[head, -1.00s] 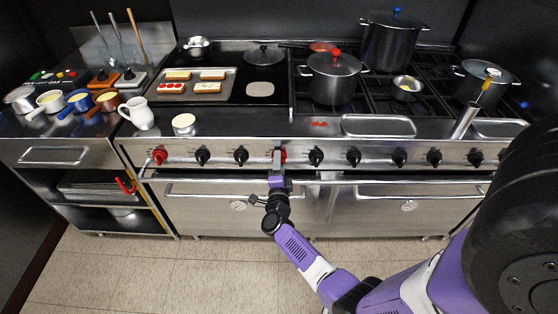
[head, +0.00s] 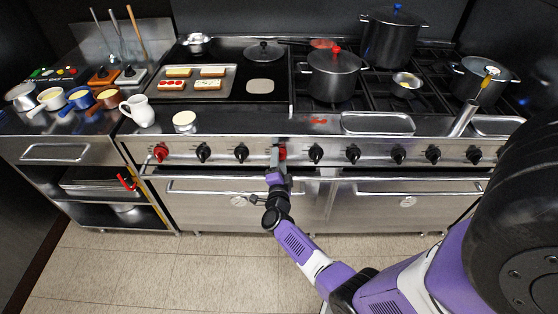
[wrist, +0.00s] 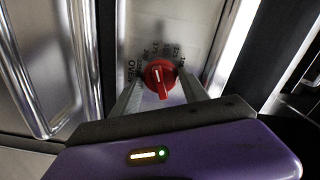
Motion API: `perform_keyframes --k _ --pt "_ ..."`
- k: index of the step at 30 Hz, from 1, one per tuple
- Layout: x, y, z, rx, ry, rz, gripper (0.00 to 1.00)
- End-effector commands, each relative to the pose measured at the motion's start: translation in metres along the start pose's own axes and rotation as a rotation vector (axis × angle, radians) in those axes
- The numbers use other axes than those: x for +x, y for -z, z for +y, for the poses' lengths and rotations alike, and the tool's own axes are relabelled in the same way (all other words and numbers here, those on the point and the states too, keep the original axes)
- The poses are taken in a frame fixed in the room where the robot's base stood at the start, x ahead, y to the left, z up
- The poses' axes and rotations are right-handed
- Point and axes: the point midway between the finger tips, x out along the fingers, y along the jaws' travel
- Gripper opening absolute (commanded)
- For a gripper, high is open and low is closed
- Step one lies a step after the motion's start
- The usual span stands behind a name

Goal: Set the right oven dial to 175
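The right oven dial (wrist: 160,76) is a red knob with a white pointer line on a steel panel. The line points roughly upward in the wrist view. Dark markings, with "OVEN" at the left, ring the dial; the numbers are too blurred to read surely. My gripper (wrist: 160,90) is open, with one finger on each side of the dial and small gaps showing. In the head view, my gripper (head: 276,157) is up at the front panel and partly hides this red dial (head: 283,153).
Another red dial (head: 160,153) sits at the panel's left end. Black knobs (head: 241,153) line the panel on both sides of my gripper. Oven door handles (head: 225,190) run below it. Pots and a tray stand on the range above.

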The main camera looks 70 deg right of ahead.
Motion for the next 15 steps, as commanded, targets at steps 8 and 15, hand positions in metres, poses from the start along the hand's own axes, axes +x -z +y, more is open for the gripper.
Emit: perform_keyframes --k 8,15 --pt "0.0 0.0 0.0 0.0 0.001 0.001 0.68" --pt "-0.011 -0.001 -0.001 0.0 0.003 -0.003 0.68"
